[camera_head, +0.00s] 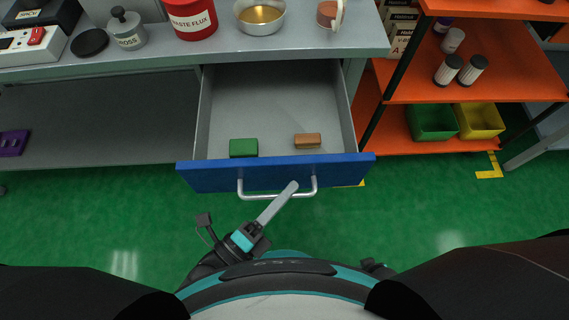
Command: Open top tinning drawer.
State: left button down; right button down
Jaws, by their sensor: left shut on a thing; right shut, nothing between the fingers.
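The top drawer (278,174) with a blue front is pulled open under the grey bench, its grey inside showing. A silver bar handle (246,193) is fixed to its front. My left gripper (290,188) reaches up from below, its long grey finger lying across the handle bar on the right half, and is shut on the handle. Inside the drawer, near the front, are a green block (243,148) and a brown block (308,141). I cannot make out my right gripper's fingers; the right arm and my body hide that area.
An orange shelf (520,85) with green and yellow bins stands to the right. Green floor is clear before the drawer.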

pick_arm(q)
jog(key=shift+s, duration=0.85)
pick_arm(e)
jog(key=shift+s+d, duration=0.15)
jog(key=shift+s, duration=0.1)
pick_arm(q)
jog(key=c, duration=0.9)
grip_release()
jog(key=v, duration=1.5)
jog(key=shift+s+f+p, duration=0.1)
jog(key=shift+s+p, duration=0.05)
jog(key=shift+p, duration=0.15)
pick_arm(e)
jog(key=shift+s+a+r, duration=0.15)
jog(key=shift+s+a, duration=0.05)
jog(key=shift+a, duration=0.1)
